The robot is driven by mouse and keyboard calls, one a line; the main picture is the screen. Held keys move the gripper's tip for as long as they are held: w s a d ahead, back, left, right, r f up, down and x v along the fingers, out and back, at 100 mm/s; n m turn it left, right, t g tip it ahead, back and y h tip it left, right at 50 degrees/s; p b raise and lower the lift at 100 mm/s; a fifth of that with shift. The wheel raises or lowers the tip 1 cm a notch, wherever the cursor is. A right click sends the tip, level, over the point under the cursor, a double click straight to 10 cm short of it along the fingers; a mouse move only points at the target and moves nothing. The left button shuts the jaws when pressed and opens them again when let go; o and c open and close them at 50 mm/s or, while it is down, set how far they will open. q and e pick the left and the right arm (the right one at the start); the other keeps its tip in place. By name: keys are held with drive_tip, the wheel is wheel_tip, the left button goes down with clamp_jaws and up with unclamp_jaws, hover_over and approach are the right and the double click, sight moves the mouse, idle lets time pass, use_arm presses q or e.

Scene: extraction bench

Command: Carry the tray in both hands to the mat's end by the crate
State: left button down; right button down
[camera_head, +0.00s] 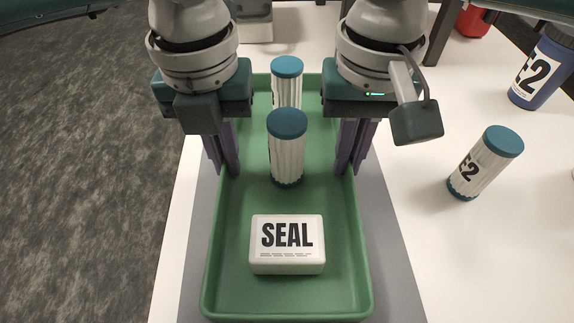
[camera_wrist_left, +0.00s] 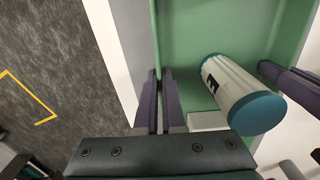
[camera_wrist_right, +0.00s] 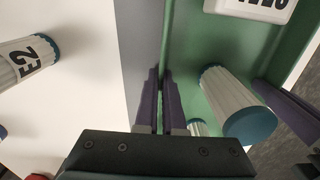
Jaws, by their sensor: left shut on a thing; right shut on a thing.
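The green tray (camera_head: 230,275) lies lengthwise over the grey mat (camera_head: 396,275); I cannot tell whether it touches the mat. It holds a white SEAL box (camera_head: 287,245) at the near end and two ribbed white tubes with teal caps, one nearer (camera_head: 287,150) and one farther (camera_head: 287,82). My left gripper (camera_head: 226,160) is shut on the tray's left wall, also seen in the left wrist view (camera_wrist_left: 165,98). My right gripper (camera_head: 354,160) is shut on the right wall, also seen in the right wrist view (camera_wrist_right: 165,98). I cannot pick out the crate for sure.
On the white bench (camera_head: 440,260) to the right stand a capped tube marked 2 (camera_head: 485,163) and a blue container marked 2 (camera_head: 543,68). A red object (camera_head: 473,20) is at the back right. Grey floor (camera_head: 80,180) lies beyond the bench's left edge.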

use_arm(q)
drive_tip(key=shift+r, duration=0.1)
use_arm(e)
drive_tip(key=shift+r, duration=0.1)
idle(0.6)
